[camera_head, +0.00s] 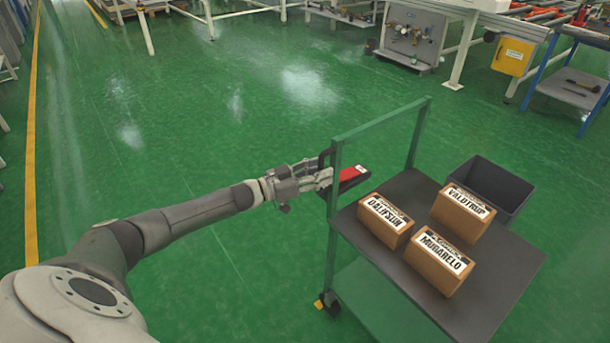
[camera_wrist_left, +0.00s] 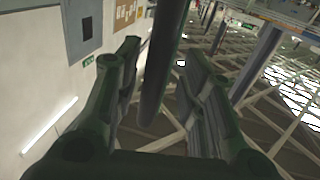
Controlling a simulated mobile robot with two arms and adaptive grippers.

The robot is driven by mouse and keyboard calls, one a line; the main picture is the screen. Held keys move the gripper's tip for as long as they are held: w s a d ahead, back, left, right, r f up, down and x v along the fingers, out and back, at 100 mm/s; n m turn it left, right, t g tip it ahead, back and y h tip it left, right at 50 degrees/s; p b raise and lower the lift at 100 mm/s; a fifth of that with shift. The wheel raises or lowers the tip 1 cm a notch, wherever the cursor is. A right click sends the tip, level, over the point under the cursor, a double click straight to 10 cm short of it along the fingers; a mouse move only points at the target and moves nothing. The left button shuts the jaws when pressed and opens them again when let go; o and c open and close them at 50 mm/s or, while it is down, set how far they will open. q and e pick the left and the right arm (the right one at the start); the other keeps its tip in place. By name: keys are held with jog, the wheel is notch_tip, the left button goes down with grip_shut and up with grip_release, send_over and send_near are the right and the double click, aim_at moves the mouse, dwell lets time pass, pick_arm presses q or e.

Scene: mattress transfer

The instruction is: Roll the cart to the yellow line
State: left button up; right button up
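The cart (camera_head: 337,240) has a green frame, a dark top shelf and wheels. It stands right of centre in the head view. The yellow line (camera_head: 31,150) runs along the floor at the far left, well away from the cart. My left gripper (camera_head: 327,174) is at the cart's near-left upright post. In the left wrist view a dark bar (camera_wrist_left: 163,62) passes between its two fingers, with gaps visible on both sides, so the gripper looks open around it. Contact cannot be told. My right gripper is not in view.
Three labelled cardboard boxes (camera_head: 385,219) (camera_head: 463,212) (camera_head: 439,262) sit on the cart's top. A dark bin (camera_head: 490,186) is at its far right side. A red-topped black item (camera_head: 350,177) is by the post. Open green floor lies between cart and line; benches stand behind.

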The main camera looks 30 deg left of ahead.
pick_arm(q)
jog(key=v, duration=1.1)
jog(key=shift+s+a, duration=0.3)
jog(key=shift+a, duration=0.05)
jog(key=shift+f, duration=0.15)
jog(key=s+f+n+g+y+p, duration=0.15)
jog(key=s+f+y, duration=0.35)
jog(key=f, duration=1)
jog(key=s+f+n+g+y+p, duration=0.1)
jog(key=s+f+n+g+y, duration=0.2)
jog(key=s+f, duration=0.85)
jog(key=s+d+f+g+y, duration=0.1)
jog(key=s+d+f+g, duration=0.15)
jog(key=s+f, duration=0.4)
jog(key=s+d+f+g+y, duration=0.1)
jog(key=s+d+f+g, duration=0.15)
jog(key=f, duration=0.65)
jog(key=s+d+f+g, duration=0.1)
jog(key=s+d+f, duration=0.1)
jog(key=s+d, duration=0.2)
jog(key=s+d+f+g+p, duration=0.1)
jog(key=s+d, duration=0.3)
jog(key=s, duration=0.6)
jog(key=s+d+f+g, duration=0.3)
jog(key=s+d+f, duration=0.1)
jog(key=s, duration=0.3)
jog(key=shift+s+d+m+h, duration=0.15)
jog(key=shift+s+m+h, duration=0.1)
jog(key=shift+m+h, duration=0.15)
